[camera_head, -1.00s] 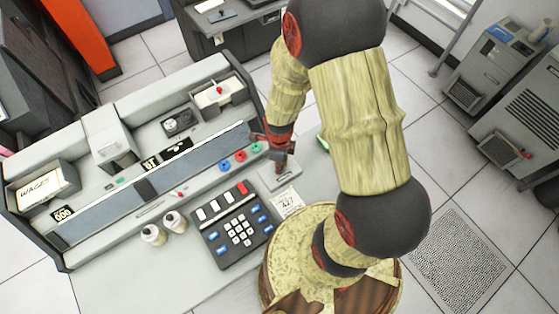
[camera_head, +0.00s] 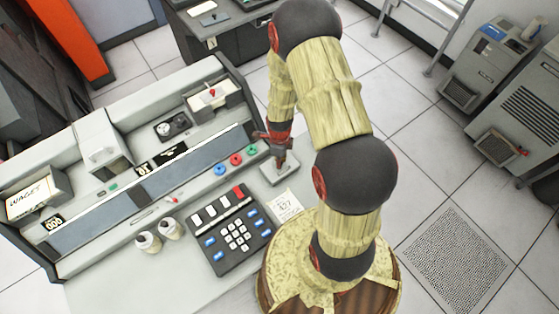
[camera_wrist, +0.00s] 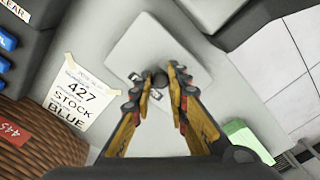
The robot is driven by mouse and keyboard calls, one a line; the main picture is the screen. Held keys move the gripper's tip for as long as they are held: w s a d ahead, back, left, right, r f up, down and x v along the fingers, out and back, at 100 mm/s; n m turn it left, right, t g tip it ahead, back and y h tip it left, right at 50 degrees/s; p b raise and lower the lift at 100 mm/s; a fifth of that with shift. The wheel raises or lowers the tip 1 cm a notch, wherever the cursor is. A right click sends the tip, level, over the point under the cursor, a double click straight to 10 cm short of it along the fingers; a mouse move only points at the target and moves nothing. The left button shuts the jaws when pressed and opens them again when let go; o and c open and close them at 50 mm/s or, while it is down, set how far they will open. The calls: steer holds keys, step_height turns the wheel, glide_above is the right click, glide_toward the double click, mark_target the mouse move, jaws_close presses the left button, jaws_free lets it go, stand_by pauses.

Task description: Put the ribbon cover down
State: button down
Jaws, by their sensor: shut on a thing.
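The ribbon cover looks to be the pale grey square plate (camera_wrist: 150,42) with a small dark knob in the wrist view. It also shows in the head view (camera_head: 273,173), at the right end of the desk top. My gripper (camera_wrist: 161,80) is shut on the knob, with a yellow finger on either side. In the head view my gripper (camera_head: 282,158) points down over the plate. The plate lies flat or nearly flat, close to the desk surface. I cannot tell whether its underside touches the desk.
A paper note marked 427 (camera_head: 286,206) lies beside the plate. A dark keypad (camera_head: 233,230) and two pale cups (camera_head: 148,242) stand left of it. The grey console (camera_head: 75,236) runs behind. A green block (camera_wrist: 247,138) is at the lower right in the wrist view.

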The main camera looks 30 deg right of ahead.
steer(key=c, duration=1.7)
jaws_free()
steer(key=shift+c, duration=0.2)
